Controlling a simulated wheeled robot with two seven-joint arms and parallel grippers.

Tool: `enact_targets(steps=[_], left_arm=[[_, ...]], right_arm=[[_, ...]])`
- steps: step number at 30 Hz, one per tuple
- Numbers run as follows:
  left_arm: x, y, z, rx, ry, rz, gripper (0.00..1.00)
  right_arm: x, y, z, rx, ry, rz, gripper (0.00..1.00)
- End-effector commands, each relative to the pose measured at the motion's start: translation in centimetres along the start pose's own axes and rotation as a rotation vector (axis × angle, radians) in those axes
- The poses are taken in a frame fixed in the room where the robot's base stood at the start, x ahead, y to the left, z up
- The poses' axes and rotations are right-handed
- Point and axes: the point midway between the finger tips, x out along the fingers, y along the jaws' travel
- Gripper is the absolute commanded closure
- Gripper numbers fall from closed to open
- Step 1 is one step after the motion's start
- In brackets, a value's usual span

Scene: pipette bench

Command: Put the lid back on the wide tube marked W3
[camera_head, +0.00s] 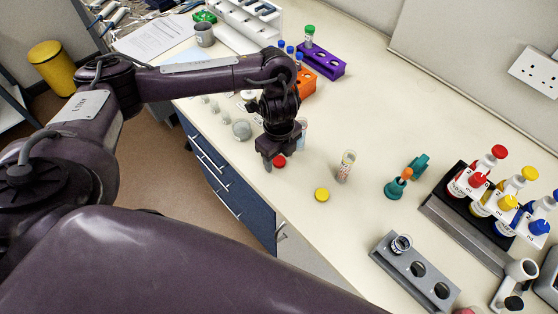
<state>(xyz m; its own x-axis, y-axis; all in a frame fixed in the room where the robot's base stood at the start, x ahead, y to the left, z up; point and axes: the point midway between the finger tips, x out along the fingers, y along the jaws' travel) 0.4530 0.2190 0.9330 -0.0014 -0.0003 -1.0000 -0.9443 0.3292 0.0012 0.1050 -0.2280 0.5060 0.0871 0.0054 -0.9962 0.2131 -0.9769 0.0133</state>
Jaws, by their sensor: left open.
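My left gripper (270,160) points down at the near part of the bench and is open. A red lid (280,161) lies at its fingertips, partly covered; I cannot tell whether they touch it. A yellow lid (322,194) lies to the right on the bare bench. An upright clear tube (346,166) with a printed label stands beyond the yellow lid. Another clear tube (303,130) shows partly behind my left gripper. The W3 mark is too small to read on any tube. My right gripper is not in view.
A dark rack at right holds red, yellow and blue capped bottles. A teal stand (399,186) stands mid-right. Orange (304,92) and purple (328,66) racks stand behind my left arm.

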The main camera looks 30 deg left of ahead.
Motion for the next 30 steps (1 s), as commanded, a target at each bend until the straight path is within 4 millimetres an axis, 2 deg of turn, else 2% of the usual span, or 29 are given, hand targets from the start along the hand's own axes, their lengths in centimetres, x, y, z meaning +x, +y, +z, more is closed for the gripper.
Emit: enact_targets(steps=[10,21,30], left_arm=[[0.01,-0.05,-0.01,0.000,0.000,-0.001,0.44],[0.00,-0.05,-0.01,0.000,0.000,-0.001,0.91],[-0.05,-0.05,0.00,0.000,0.000,-0.001,0.91]], right_arm=[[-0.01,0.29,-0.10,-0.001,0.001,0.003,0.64],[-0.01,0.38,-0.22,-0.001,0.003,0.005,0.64],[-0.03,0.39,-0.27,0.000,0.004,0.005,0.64]])
